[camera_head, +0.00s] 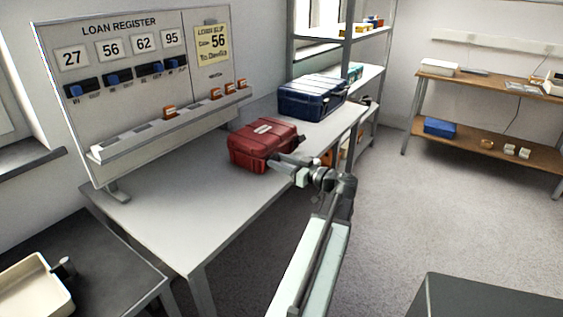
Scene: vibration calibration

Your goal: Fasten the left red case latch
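The red case (258,140) stands on the white table (170,205), toward its far right part. Its lid looks closed. A pale label lies on top. The latches on its front are too small to make out, and part of the front right side is hidden behind my gripper. My gripper (281,160) is at the case's right front side, at the end of my arm reaching in from the lower right. It is very close to the case, but I cannot tell whether it touches. I cannot tell whether its fingers are open or shut.
A dark blue case (308,97) stands behind the red one on the same table. A Loan Register board (140,75) with orange tags on its ledge stands along the table's left. A tan tray (33,288) sits at lower left. The floor (420,210) to the right is clear.

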